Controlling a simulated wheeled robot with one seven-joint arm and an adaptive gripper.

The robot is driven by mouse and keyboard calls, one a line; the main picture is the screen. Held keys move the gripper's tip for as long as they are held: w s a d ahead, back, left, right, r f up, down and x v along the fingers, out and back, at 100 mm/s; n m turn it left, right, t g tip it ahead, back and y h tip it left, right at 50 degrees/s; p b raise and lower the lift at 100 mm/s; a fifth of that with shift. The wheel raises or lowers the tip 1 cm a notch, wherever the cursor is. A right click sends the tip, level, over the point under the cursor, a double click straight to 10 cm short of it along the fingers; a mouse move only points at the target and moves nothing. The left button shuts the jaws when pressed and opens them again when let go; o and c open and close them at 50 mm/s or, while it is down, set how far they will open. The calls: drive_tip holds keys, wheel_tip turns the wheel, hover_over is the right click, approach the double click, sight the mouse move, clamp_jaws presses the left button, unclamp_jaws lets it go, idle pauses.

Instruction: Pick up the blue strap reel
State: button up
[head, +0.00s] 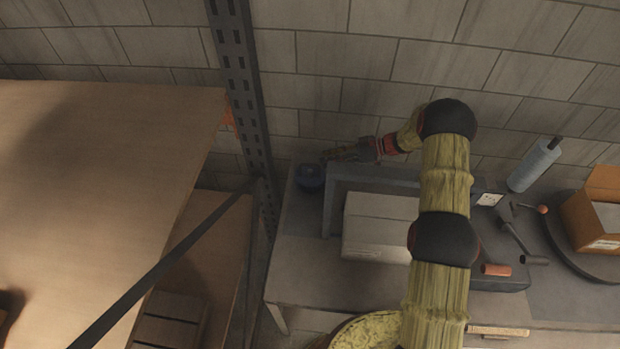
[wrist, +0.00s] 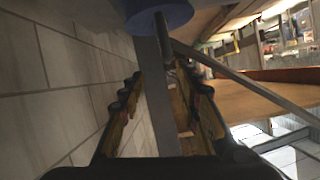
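The blue strap reel (head: 310,178) stands at the left end of the workbench, dark blue and round. In the wrist view, a blue disc that looks like the reel (wrist: 155,16) is cut off by the top edge, with a short dark rod on it pointing between the fingers. My gripper (head: 332,154) reaches left along the wall, close beside and above the reel in the head view. In the wrist view my gripper (wrist: 168,82) is open, its fingers apart. I see no contact with the reel.
A dark slotted post (head: 242,90) rises just left of the reel. A grey frame (head: 333,195) and a pale box (head: 378,226) stand to its right. The tiled wall (head: 330,50) runs behind.

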sight(310, 164)
drive_tip(key=x, duration=0.2)
drive_tip(key=s+x, duration=0.1)
drive_tip(key=x, duration=0.5)
drive_tip(key=shift+s+f, duration=0.15)
drive_tip(key=shift+f, duration=0.05)
drive_tip(key=shift+c, duration=1.1)
clamp_jaws()
